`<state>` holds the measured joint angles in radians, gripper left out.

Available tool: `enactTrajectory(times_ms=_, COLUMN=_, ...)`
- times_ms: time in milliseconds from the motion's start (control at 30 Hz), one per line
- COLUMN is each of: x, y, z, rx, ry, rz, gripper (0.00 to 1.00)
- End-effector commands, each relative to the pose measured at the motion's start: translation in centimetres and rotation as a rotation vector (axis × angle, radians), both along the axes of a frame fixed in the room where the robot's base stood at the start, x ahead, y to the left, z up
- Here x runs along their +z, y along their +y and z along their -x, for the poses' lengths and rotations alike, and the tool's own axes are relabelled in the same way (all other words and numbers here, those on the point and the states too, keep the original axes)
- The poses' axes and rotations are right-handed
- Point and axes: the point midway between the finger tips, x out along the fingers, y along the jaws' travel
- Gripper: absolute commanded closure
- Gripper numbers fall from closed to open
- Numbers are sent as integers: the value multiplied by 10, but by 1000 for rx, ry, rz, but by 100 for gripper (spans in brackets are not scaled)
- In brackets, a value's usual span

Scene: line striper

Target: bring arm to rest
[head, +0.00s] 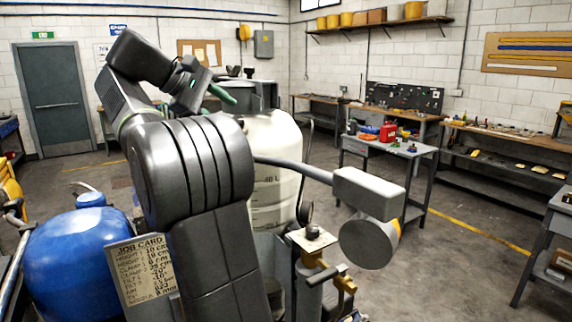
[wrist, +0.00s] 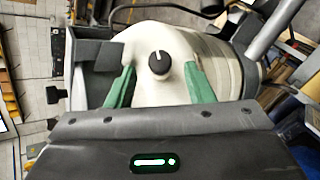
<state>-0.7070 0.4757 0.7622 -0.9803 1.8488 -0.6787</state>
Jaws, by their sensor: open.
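My arm is folded up in front of the head camera and hides part of the machine behind it. My gripper (wrist: 160,84) shows in the wrist view with its two green fingers apart and nothing between them. In the head view one green finger of my gripper (head: 220,93) shows near the top of a large white tank. The white tank (head: 274,150) also fills the middle of the wrist view (wrist: 215,60). A dark knob (wrist: 160,62) on a white surface shows beyond the fingers, apart from them as far as I can tell.
A job card (head: 142,268) and a blue tank (head: 80,255) are at the lower left. A grey spray head (head: 368,195) and brass valve fittings (head: 345,285) are at the right of my arm. A grey workbench (head: 390,150) stands behind. Open floor lies to the right.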

Motion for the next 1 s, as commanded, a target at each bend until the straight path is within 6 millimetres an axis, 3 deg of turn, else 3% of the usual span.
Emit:
enactTrajectory(times_ms=200, x=-24, y=-28, z=-18, rx=-2, ry=0, rz=0, gripper=52)
enactTrajectory(times_ms=400, x=-36, y=-42, z=-28, rx=-1, ry=0, rz=1, gripper=52)
enactTrajectory(times_ms=1000, x=-36, y=-39, z=-28, rx=2, ry=-2, rz=0, gripper=52)
